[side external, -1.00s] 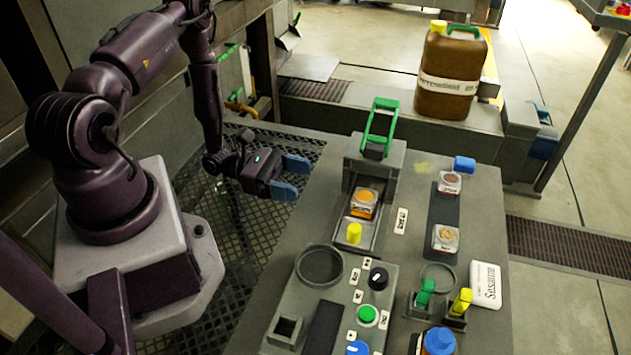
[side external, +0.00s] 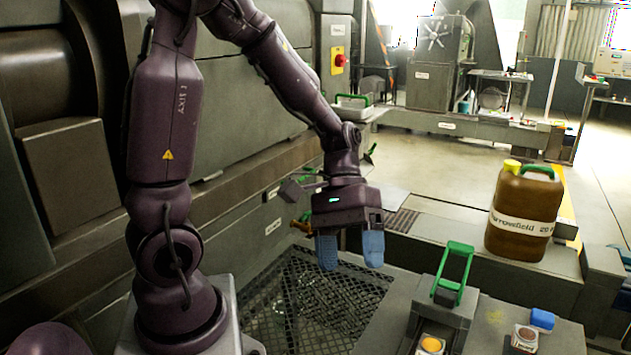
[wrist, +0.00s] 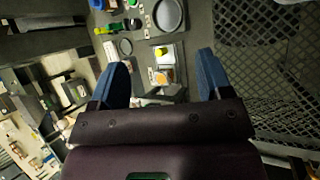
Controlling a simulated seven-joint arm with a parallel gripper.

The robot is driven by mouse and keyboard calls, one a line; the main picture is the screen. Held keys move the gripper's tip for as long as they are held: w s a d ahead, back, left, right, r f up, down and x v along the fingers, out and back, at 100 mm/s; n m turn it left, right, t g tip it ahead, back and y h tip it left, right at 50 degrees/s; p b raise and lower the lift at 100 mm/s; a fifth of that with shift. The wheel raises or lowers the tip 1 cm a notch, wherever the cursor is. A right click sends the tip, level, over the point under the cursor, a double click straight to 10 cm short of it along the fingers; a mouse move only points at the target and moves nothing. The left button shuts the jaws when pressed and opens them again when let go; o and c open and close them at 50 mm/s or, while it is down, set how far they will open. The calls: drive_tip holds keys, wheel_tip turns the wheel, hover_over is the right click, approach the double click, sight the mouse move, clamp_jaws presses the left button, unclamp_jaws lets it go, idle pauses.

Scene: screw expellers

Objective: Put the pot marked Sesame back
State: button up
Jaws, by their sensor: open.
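My gripper (side external: 350,262) hangs with its two blue fingers pointing down, apart and empty, left of the green-handled fixture (side external: 455,272). Its spread fingers also show in the wrist view (wrist: 162,65). A clear pot with orange contents (side external: 432,345) sits in the fixture's channel, cut by the bottom edge. An orange patch between my fingers in the wrist view (wrist: 162,76) appears to be this pot. Another small pot (side external: 525,338) stands to its right. I cannot read Sesame on either pot now. The bench's near part is outside the side view.
A blue block (side external: 542,318) lies behind the right pot. A large brown jug (side external: 525,213) with a yellow cap stands behind the bench. Black mesh flooring (side external: 310,300) lies below and left.

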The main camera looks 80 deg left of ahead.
drive_tip(key=s+r+m+t+y, duration=0.4)
drive_tip(key=r+m+t+y, duration=0.2)
drive_tip(key=r, duration=0.4)
drive_tip(key=shift+s+a+r+m+y, duration=0.2)
drive_tip(key=shift+s+a+m+y, duration=0.15)
drive_tip(key=shift+y, duration=0.25)
drive_tip(key=shift+o, duration=0.4)
drive_tip(key=shift+s+r+m+t, duration=0.1)
drive_tip(key=shift+r+m+t, duration=0.15)
drive_tip(key=shift+r+t, duration=0.2)
